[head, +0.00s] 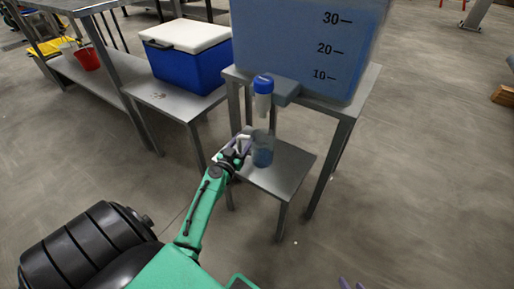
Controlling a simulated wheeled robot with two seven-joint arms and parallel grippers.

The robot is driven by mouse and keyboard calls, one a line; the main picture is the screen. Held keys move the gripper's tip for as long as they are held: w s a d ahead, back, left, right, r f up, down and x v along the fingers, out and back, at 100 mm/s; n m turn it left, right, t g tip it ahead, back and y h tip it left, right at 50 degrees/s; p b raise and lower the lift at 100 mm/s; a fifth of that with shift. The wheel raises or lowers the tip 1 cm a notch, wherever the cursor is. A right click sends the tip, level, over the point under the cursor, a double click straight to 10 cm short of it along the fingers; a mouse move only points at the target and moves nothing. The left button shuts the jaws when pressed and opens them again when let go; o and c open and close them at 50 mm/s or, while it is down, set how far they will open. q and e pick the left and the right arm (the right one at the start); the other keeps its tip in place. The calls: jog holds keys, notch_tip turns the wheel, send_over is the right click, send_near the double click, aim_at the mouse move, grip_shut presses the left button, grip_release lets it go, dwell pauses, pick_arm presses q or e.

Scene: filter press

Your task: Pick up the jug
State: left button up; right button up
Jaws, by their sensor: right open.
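The jug (263,152) is clear with bluish contents in its lower part. It stands upright on the low metal shelf (290,167), beneath the blue-capped tap fitting (263,95) of a large tank. A pale handle (243,141) shows on its left side. I cannot tell whether the fingers touch the handle. Small purple tips (348,284) at the bottom edge may belong to my left gripper; the rest of it is out of frame.
The large blue tank (310,45) with a 10-20-30 scale stands on a metal stand above the shelf. A blue cooler with a white lid (187,60) sits on a metal table to the left. A red bucket (88,59) is farther left.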

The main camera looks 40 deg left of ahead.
pick_arm(q)
grip_shut()
dwell(1.4)
